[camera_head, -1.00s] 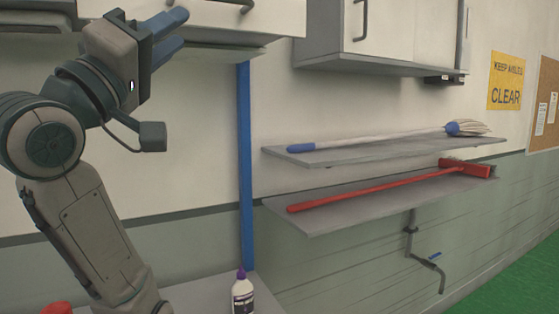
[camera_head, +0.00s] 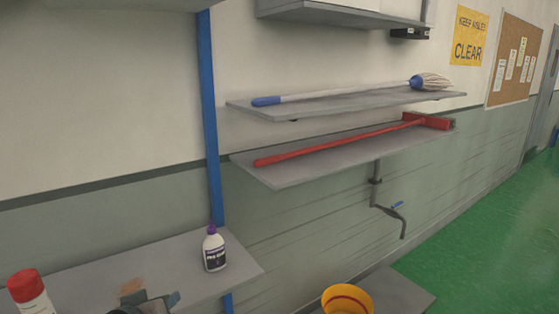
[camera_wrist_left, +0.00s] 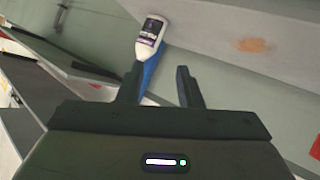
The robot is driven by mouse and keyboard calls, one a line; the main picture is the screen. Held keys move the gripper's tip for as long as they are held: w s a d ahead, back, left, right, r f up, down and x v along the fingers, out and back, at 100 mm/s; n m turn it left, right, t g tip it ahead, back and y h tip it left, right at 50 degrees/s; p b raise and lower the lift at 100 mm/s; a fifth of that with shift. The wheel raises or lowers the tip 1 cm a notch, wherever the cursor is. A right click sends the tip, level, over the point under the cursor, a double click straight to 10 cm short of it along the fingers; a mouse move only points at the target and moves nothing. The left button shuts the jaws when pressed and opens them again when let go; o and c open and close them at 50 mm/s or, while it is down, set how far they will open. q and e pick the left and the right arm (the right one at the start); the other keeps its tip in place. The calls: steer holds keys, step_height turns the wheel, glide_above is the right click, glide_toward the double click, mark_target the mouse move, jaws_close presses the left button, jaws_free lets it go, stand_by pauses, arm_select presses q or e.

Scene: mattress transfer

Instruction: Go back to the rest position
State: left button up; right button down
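My left gripper (camera_head: 148,302) shows at the bottom of the head view, cut off by the lower edge, in front of the grey shelf. In the left wrist view its two dark fingers (camera_wrist_left: 160,82) stand apart with nothing held between them. A white bottle with a purple cap (camera_head: 214,250) stands on that shelf, apart from the gripper. It also shows beyond the fingertips in the left wrist view (camera_wrist_left: 150,36). My right gripper is in neither view.
The grey shelf (camera_head: 195,257) also holds a red-capped can (camera_head: 30,292). A blue post (camera_head: 209,120) rises behind. Two wall shelves hold a mop (camera_head: 345,92) and a red long-handled tool (camera_head: 345,144). A yellow bucket (camera_head: 347,299) is below. Green floor (camera_head: 480,235) lies clear at right.

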arm_select(q)
steer(key=s+a+f+m+g+y, duration=0.3)
steer(key=s+f+g, duration=0.6)
steer(key=s+f, duration=1.65)
steer(key=s+a+f+g, duration=0.1)
steer(key=a+f, duration=0.1)
steer(key=f, duration=1.4)
steer(key=s+a+f, duration=0.1)
steer(key=f, duration=1.4)
steer(key=s+a+f+g+b, duration=0.1)
steer(key=s+f, duration=1.6)
steer(key=s, duration=0.1)
steer(key=shift+f+h, duration=0.35)
steer(key=shift+h, duration=0.05)
steer(key=shift+a, duration=0.1)
